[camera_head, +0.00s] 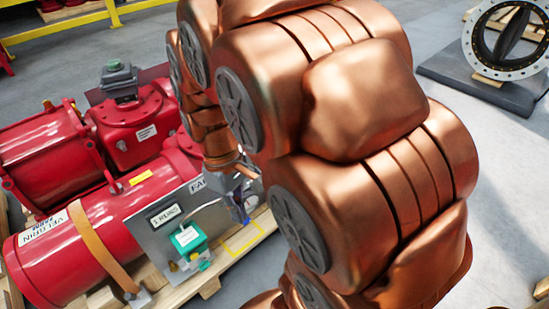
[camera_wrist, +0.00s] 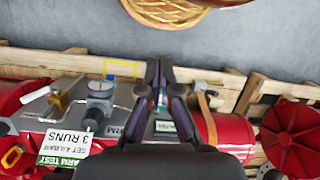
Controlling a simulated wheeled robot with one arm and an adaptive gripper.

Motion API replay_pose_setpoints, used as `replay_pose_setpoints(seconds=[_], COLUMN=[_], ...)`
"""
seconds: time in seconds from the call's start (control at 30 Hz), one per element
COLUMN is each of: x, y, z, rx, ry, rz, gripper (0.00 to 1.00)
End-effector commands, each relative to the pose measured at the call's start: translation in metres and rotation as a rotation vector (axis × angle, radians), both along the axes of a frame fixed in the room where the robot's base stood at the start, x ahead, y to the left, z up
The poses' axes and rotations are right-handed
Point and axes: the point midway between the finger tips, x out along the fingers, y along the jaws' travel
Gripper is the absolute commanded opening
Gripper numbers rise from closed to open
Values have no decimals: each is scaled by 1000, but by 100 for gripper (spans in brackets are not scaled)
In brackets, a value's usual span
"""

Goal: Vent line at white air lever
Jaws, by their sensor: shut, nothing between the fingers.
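A grey panel (camera_head: 150,232) stands along the front of the red valve actuator (camera_head: 95,225) in the head view. It carries a teal box (camera_head: 187,238). The wrist view shows the panel's round gauge (camera_wrist: 101,90) and a brass fitting (camera_wrist: 59,100) left of my gripper. I cannot clearly make out a white air lever in either view. My gripper (camera_wrist: 160,72) is shut and empty, its dark fingers above the panel, with part of the teal box showing behind them. In the head view my gripper (camera_head: 240,207) is at the panel's right end; contact cannot be told.
A green and white sign (camera_wrist: 66,145) reading "3 RUNS" is at lower left in the wrist view. A wooden pallet (camera_head: 245,243) lies under the actuator. My copper arm hides much of the head view. A large round valve (camera_head: 505,45) stands at upper right.

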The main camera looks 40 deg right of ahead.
Motion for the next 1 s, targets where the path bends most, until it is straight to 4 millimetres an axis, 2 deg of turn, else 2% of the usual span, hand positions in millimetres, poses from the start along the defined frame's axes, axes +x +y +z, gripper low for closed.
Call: replay_pose_setpoints(seconds=[0.03, 0.2, 0.5, 0.8, 1.0], x=[17, 68, 140, 196, 219], y=[-12, -52, -134, -222, -274], z=[-2, -3, -22, -56, -85], rx=[8, 38, 94, 148, 190], ry=[-5, -38, -81, -139, -183], rz=[22, 148, 405, 707, 912], gripper=[0, 0, 0, 0, 0])
